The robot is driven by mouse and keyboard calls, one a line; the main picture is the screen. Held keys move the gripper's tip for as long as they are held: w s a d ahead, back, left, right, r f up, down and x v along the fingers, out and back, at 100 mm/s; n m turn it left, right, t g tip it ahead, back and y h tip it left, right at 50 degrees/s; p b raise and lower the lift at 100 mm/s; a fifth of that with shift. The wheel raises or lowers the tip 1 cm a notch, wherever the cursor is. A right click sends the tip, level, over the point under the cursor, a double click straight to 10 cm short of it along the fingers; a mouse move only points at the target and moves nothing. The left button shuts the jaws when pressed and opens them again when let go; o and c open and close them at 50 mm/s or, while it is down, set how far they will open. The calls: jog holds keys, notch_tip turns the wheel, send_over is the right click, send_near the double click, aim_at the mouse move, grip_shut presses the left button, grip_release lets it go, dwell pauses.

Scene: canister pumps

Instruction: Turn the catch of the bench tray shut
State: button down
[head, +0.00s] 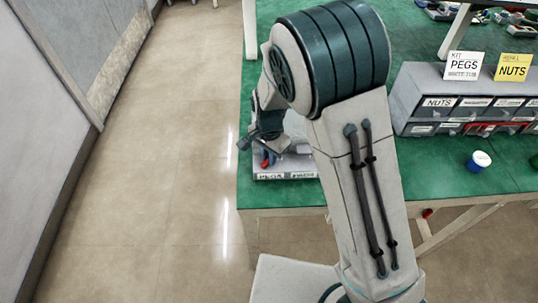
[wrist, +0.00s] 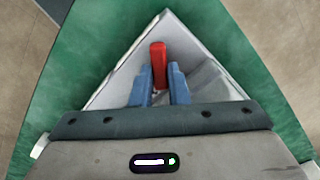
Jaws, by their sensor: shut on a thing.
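The bench tray (head: 285,175) is a light grey tray at the left front corner of the green bench, with labels on its front edge; one reads PEGS. In the wrist view the pale tray (wrist: 120,72) fills the middle. The catch (wrist: 157,52) is a red bar pointing up in the picture. My gripper (wrist: 160,76) has its two blue fingers on either side of the catch, shut on it. In the head view my arm covers part of the tray, and the gripper and catch are small there. I cannot tell whether the catch is fully turned.
A grey drawer rack (head: 420,105) labelled NUTS stands on the bench at right, with white PEGS (head: 463,66) and yellow NUTS (head: 513,68) cards. A white-topped blue jar (head: 479,162) stands before it. Open floor (head: 165,190) lies left of the bench.

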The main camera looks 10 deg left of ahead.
jog(key=n+b, duration=0.2)
jog(key=n, duration=0.2)
jog(key=shift+w+a+n, duration=0.1)
jog(key=shift+n, duration=0.2)
jog(key=shift+a+n+b, duration=0.1)
jog(key=shift+n+b, duration=0.45)
jog(key=shift+n, duration=1.35)
jog(key=shift+r, duration=0.1)
jog(key=c, duration=1.7)
grip_release()
notch_tip(320, 180, up, 14)
jog(key=shift+f, duration=0.1)
